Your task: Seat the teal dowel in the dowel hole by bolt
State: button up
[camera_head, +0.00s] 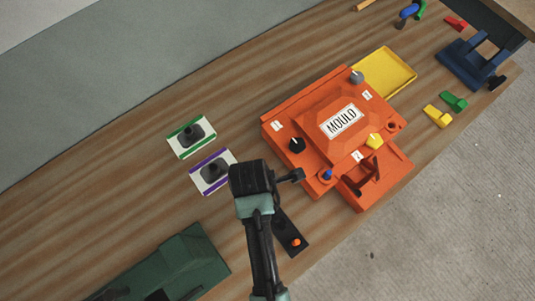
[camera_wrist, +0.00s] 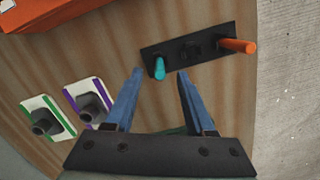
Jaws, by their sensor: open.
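The teal dowel (camera_wrist: 160,69) stands in one end of a dark rack (camera_wrist: 190,52), with an orange dowel (camera_wrist: 238,45) at the other end. My gripper (camera_wrist: 160,74) is open, and in the wrist view the teal dowel appears between its fingertips, with a gap on each side. I cannot tell its height over the dowel. In the head view my arm hides the teal dowel and my fingertips; the rack (camera_head: 281,229) shows partly. The orange mould (camera_head: 313,103) has a blue pin (camera_head: 327,175) and an open round hole (camera_head: 392,126) at its corners. I cannot make out which is the bolt.
Two white pads with dark posts, one green-edged (camera_head: 191,136) and one purple-edged (camera_head: 213,172), lie left of the mould. A yellow tray (camera_head: 390,72) stands behind it. A dark green box (camera_head: 175,265) is at the near left. Bare wood lies between.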

jog(key=shift+d+f, duration=0.1)
jog(key=shift+f, duration=1.5)
grip_shut()
